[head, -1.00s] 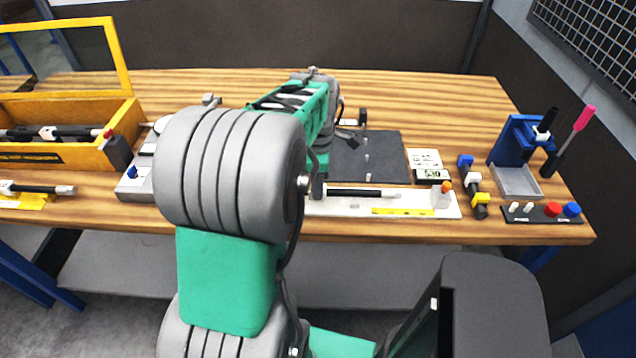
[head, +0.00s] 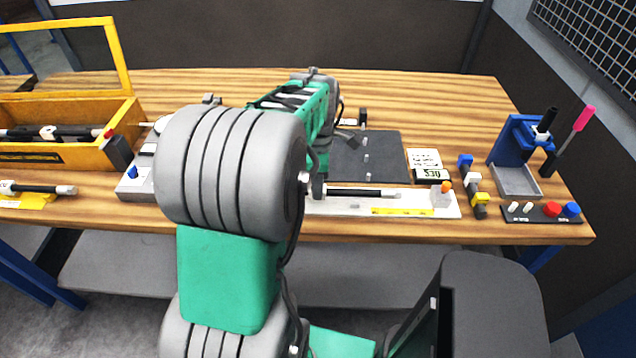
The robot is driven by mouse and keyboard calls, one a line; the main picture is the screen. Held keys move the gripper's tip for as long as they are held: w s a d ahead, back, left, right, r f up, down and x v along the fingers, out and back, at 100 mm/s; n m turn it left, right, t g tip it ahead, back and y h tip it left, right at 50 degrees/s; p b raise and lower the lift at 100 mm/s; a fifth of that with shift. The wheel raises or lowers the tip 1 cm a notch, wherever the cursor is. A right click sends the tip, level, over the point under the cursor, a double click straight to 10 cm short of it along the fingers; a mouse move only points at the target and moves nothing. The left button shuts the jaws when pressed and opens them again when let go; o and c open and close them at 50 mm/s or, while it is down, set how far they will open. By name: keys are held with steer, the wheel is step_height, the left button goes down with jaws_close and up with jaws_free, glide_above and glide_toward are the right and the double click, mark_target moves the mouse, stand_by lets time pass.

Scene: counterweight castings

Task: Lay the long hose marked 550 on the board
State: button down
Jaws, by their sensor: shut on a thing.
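A black hose (head: 362,192) with a pale right end lies along a white strip (head: 330,209) near the front of the bench. My gripper (head: 319,188) is at the hose's visible left end and is shut on it. My arm hides most of the gripper and whatever of the hose extends farther left. A dark grey board (head: 385,160) with several small pale pegs lies just behind the strip. A small display (head: 431,175) to its right seems to read 530. I cannot read any mark on the hose.
A yellow crate (head: 75,152) with dark hoses stands at left, with another hose (head: 45,189) in front. A grey fixture (head: 134,185) is partly behind my arm. At right are blue-and-yellow parts (head: 480,198), a blue stand (head: 515,140) and a button panel (head: 530,213).

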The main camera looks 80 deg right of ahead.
steer(key=shift+f+b, duration=0.45)
steer(key=shift+f, duration=0.25)
steer(key=c, duration=1)
jaws_free()
steer(key=shift+r+p, duration=2.55)
steer(key=shift+r, duration=0.95)
